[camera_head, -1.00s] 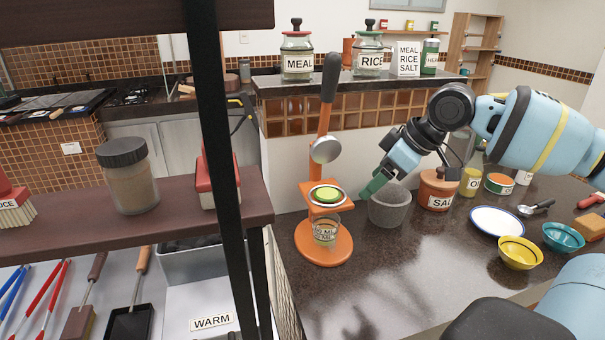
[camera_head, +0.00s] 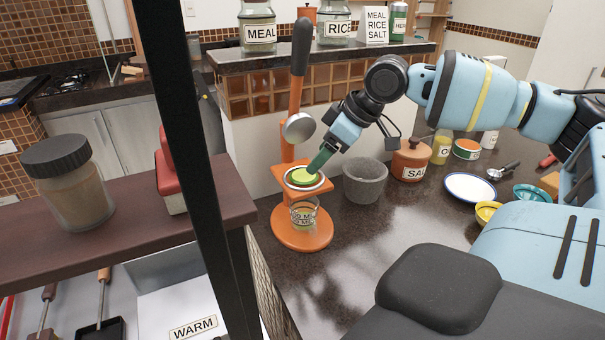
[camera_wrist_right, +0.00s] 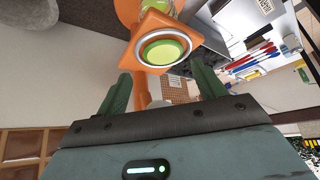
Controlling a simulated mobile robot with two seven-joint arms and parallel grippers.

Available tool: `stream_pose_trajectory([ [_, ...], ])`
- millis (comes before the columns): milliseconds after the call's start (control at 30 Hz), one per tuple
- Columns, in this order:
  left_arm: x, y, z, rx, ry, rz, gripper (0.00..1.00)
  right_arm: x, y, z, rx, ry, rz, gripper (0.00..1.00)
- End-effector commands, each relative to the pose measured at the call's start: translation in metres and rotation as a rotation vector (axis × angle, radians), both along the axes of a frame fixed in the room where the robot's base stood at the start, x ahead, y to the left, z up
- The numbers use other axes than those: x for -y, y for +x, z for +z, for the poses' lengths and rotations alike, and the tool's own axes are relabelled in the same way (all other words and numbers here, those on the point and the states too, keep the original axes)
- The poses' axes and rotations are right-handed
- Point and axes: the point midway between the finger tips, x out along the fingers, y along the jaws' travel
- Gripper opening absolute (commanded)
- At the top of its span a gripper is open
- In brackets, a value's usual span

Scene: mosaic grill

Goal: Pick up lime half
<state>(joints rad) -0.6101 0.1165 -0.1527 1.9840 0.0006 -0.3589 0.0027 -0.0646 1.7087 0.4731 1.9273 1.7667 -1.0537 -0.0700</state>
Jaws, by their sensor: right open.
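The lime half (camera_head: 304,175) sits cut side up in the ring of the orange citrus press (camera_head: 303,229). In the right wrist view the lime half (camera_wrist_right: 163,51) shows as a pale green disc inside the metal ring, ahead of the fingers. My right gripper (camera_head: 318,164) is at the right edge of the lime half in the head view. In the wrist view its two green fingers (camera_wrist_right: 162,88) are apart with nothing between them on the lime. I cannot tell whether a finger touches it. A measuring glass (camera_head: 304,212) stands under the ring. My left gripper is not in view.
The press lever with a metal cup (camera_head: 298,127) rises just behind the lime. A grey stone mortar (camera_head: 364,182) and a salt pot (camera_head: 410,160) stand to the right. A dark shelf post (camera_head: 195,130) is at the left. The counter front is clear.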

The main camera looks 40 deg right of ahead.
Motion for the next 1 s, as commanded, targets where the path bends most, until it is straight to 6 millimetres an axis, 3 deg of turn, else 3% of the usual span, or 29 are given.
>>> stream_pose_trajectory([
  [400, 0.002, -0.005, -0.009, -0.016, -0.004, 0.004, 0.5, -0.018, 0.022, -0.038, -0.006, -0.002, -0.001, 0.69],
  [700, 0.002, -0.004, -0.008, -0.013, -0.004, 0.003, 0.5, -0.019, 0.025, -0.04, -0.001, -0.001, -0.001, 0.69],
  [1000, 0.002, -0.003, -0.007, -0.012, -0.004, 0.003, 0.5, -0.019, 0.024, -0.04, -0.001, -0.001, -0.001, 0.36],
])
